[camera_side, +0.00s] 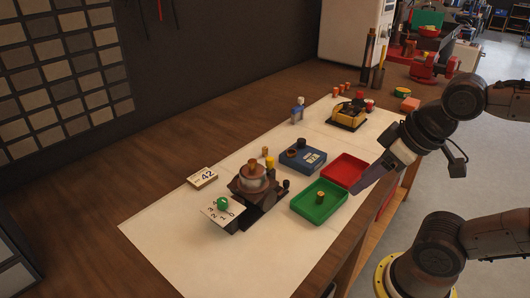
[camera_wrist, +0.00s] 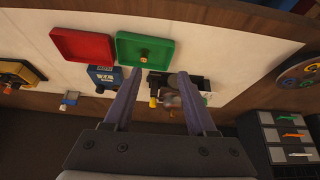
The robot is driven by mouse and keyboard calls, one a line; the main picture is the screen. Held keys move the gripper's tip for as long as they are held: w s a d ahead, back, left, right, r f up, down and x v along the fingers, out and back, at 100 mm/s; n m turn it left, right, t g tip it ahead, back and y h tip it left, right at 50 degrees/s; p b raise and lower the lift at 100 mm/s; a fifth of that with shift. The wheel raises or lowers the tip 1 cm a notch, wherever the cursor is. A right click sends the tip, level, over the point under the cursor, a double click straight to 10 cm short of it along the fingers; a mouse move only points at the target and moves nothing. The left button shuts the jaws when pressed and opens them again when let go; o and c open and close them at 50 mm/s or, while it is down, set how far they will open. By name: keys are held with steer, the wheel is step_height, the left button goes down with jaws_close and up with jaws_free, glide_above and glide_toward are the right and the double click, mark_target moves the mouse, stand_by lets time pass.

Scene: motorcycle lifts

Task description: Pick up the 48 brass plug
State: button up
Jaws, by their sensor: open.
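A small brass-coloured plug (camera_side: 321,196) stands in the green tray (camera_side: 299,207). In the wrist view the plug (camera_wrist: 144,56) shows in the green tray (camera_wrist: 165,42), near my fingertips in the picture. No 48 is readable on it. Other brass-coloured pieces stand on a dark fixture (camera_side: 262,196) and behind it, so I cannot tell for sure which is the 48 plug. My gripper (camera_side: 358,190) is to the right of the green tray, above the table's front edge, fingers pointing down-left. In the wrist view my gripper (camera_wrist: 158,73) is open, with nothing held between the fingers.
A red tray (camera_side: 361,168) sits behind the green one, with a blue block (camera_side: 302,160) left of it. A numbered card with a green ball (camera_side: 222,203) and a "42" tag (camera_side: 203,178) lie left. A yellow-black device (camera_side: 350,115) stands farther back. The mat's front left is clear.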

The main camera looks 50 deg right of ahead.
steer(key=w+d+r+n+g, duration=0.2)
steer(key=w+r+n, duration=1.2)
steer(key=w+n, duration=0.1)
steer(key=n+g, duration=0.3)
steer(key=g, duration=0.1)
glide_above(265, 148)
step_height(265, 148, down, 20)
steer(key=shift+w, duration=0.1)
steer(key=shift+f, duration=3.2)
steer(key=shift+c, duration=0.4)
